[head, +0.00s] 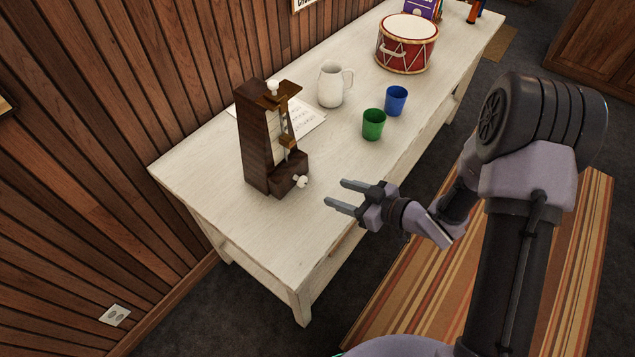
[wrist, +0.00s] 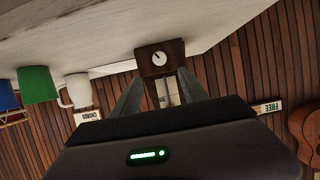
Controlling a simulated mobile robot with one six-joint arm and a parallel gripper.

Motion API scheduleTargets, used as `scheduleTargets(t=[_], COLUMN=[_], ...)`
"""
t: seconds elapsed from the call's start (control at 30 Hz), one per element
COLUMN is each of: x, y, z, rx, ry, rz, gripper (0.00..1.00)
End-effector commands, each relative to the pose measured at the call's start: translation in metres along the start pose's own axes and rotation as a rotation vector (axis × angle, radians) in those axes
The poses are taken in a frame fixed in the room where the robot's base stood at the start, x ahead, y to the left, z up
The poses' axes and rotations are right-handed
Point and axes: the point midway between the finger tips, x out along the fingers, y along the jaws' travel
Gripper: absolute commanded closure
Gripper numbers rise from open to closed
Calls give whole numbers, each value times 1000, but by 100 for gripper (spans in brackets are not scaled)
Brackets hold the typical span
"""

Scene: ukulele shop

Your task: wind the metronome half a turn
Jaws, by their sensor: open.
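The dark wooden metronome (head: 258,145) stands upright on the white table (head: 215,165), near its left end. A white winding knob (head: 302,181) sticks out low on its side, towards my gripper. My gripper (head: 335,195) is open and empty, to the right of the knob and apart from it. In the wrist view the picture is upside down. There the metronome (wrist: 168,53) shows between my fingers (wrist: 155,92), with the round white knob (wrist: 159,58) and its dark mark just beyond the fingertips.
A green cup (head: 373,125), a blue cup (head: 396,101) and a white pitcher (head: 331,84) stand behind my gripper. A red drum (head: 407,45) is farther back. A printed sheet (head: 303,118) lies by the metronome. The table's front left is clear.

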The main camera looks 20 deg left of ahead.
Motion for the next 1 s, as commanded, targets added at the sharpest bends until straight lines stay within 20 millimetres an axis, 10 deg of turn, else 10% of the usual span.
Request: scheduleTargets(t=[0.4,0.83,1.0], x=[109,123,123], y=[0,0,0], z=[3,0,0], rx=[1,2,2], ry=[1,2,2], rz=[-2,0,0], gripper=[49,49,82])
